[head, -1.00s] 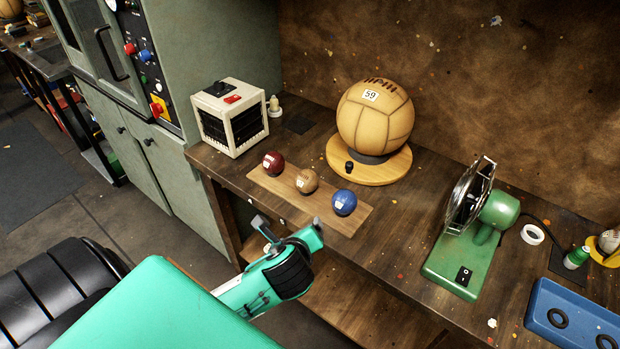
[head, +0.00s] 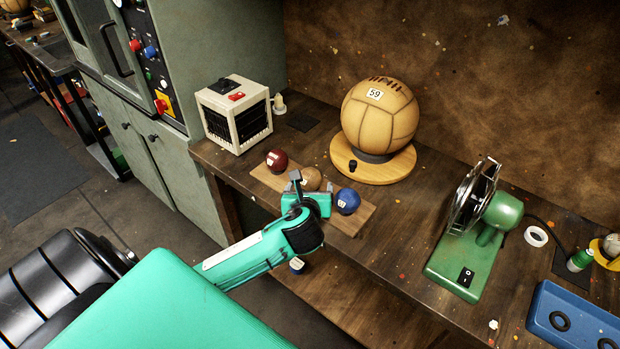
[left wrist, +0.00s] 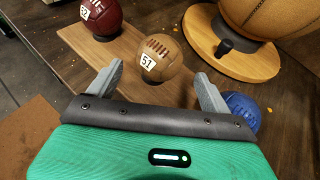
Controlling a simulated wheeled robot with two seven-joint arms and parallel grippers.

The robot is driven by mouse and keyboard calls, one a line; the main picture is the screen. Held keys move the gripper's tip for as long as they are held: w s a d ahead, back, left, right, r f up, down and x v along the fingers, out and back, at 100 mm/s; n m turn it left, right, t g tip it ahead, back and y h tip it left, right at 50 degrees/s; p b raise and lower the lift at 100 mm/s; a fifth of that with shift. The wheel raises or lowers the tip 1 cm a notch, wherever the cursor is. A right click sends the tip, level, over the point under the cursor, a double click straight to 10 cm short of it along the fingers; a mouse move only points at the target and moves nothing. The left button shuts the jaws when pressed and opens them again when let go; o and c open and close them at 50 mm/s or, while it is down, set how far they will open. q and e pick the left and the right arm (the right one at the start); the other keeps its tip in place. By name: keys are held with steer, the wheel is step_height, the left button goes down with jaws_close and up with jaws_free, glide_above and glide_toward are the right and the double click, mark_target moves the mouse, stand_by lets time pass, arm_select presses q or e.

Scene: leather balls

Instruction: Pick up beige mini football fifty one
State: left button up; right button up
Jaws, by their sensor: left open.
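The beige mini football (head: 311,178) sits between a red ball and a blue ball on a small wooden board (head: 361,219). In the left wrist view the beige ball (left wrist: 162,57) shows its label 51 and brown lacing. My left gripper (head: 304,185) is in front of it and hides its lower part in the head view. In the left wrist view my open left gripper (left wrist: 158,88) has one finger to each side of the ball's near side, with the ball just beyond the fingertips. Nothing is held. My right gripper is not in view.
The red ball (head: 277,160) and blue ball (head: 347,201) stand close on either side. A large ball (head: 379,122) labelled 59 rests on a round wooden stand (head: 372,167) behind. A cream box (head: 235,117) is left; a green machine (head: 470,245) is right.

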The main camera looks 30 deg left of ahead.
mark_target(310, 181)
arm_select(q)
steer(key=shift+p+x, duration=0.35)
steer(key=shift+x, duration=2.35)
steer(key=shift+s, duration=0.15)
steer(key=c, duration=1.1)
